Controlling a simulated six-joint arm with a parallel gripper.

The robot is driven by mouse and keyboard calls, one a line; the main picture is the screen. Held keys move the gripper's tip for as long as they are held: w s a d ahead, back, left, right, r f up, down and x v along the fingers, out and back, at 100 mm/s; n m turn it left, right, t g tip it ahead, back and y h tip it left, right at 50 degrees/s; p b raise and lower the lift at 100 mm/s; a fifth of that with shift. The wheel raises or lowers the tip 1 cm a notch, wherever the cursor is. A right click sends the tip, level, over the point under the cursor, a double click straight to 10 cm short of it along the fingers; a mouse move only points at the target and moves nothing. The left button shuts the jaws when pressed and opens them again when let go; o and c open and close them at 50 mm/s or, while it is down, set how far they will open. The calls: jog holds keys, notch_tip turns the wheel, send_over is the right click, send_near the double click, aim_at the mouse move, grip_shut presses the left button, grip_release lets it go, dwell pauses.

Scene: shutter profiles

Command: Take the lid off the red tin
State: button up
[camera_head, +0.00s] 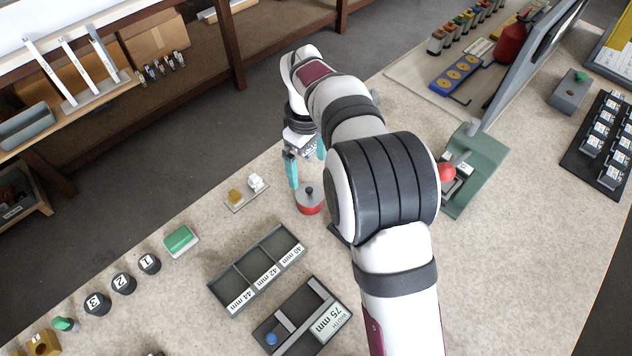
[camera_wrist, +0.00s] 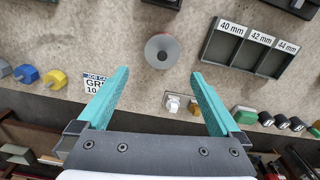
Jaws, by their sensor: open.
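The red tin (camera_head: 310,209) stands upright on the speckled worktop, with a grey lid (camera_head: 308,198) on it that has a dark knob on top. In the wrist view the grey lid (camera_wrist: 156,56) is seen from above, and a red edge of the tin (camera_wrist: 174,41) shows behind it. My gripper (camera_head: 306,168) has two teal fingers and is open and empty, above the tin. In the wrist view my gripper (camera_wrist: 160,73) has the lid centred between and just beyond its fingertips, touching neither.
A small tray (camera_head: 243,203) with a yellow and a white piece lies left of the tin. A grey tray labelled 40, 42 and 44 mm (camera_head: 225,285) stands in front. A green stand with a red ball (camera_head: 447,173) is to the right. The worktop's far edge is close behind the tin.

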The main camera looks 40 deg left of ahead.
aim_at(309, 188)
jog(key=f, duration=0.8)
jog(key=shift+s+d, duration=0.15)
jog(key=shift+d, duration=0.05)
jog(key=c, duration=1.2)
jog(key=shift+o, duration=0.2)
jog(key=shift+r, duration=0.1)
